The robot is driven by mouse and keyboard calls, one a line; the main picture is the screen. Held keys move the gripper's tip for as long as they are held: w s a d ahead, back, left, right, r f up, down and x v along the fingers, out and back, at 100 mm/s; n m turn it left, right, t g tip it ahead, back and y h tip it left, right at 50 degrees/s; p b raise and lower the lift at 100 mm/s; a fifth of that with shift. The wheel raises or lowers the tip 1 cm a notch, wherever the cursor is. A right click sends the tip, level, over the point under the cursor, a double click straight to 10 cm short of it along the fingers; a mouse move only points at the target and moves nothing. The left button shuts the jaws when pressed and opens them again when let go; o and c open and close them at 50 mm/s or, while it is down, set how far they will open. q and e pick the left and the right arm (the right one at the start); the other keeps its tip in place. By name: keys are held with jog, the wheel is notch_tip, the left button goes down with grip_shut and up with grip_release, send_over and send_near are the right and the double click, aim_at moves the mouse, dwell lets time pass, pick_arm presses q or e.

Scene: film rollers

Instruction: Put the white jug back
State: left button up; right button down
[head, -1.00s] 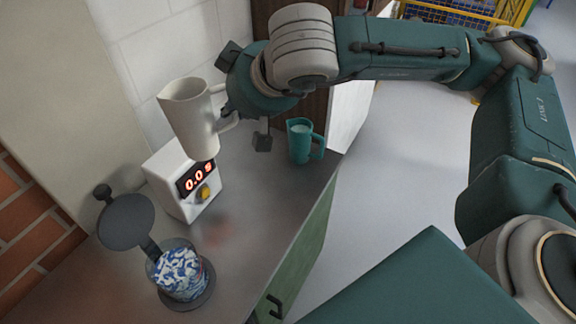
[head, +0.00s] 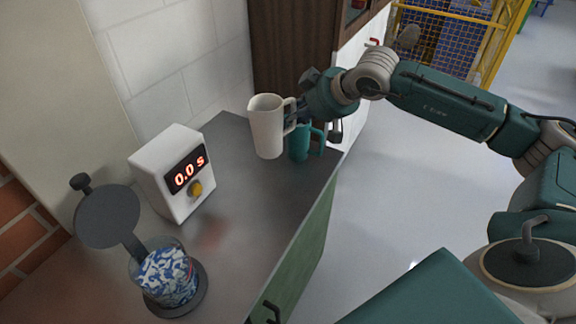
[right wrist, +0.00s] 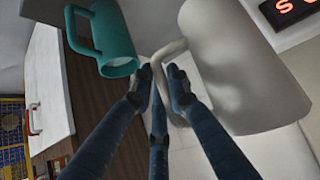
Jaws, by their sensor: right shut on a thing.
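The white jug (head: 268,128) is upright near the far end of the grey counter in the head view. My right gripper (head: 297,113) is shut on its handle from the right side. In the right wrist view the white jug (right wrist: 240,65) fills the upper right, with its handle between the fingers of my right gripper (right wrist: 165,85). I cannot tell whether the jug's base touches the counter. A teal jug (head: 299,143) stands just behind and to the right of it, partly hidden, and also shows in the wrist view (right wrist: 112,35). My left gripper is not in view.
A white timer box (head: 172,175) reading 0.0 s stands on the counter (head: 250,215). Nearer is a glass container (head: 165,275) of blue and white pieces with a dark lid raised. A dark wood cabinet (head: 290,50) and tiled wall close off the back.

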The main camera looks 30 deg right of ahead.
notch_tip(320, 180, down, 14)
jog(key=shift+r+p, duration=0.1)
jog(key=shift+p, duration=0.55)
jog(key=shift+w+f, duration=0.1)
jog(key=shift+f, duration=0.25)
jog(key=shift+f, duration=0.15)
jog(key=c, duration=1.6)
grip_release()
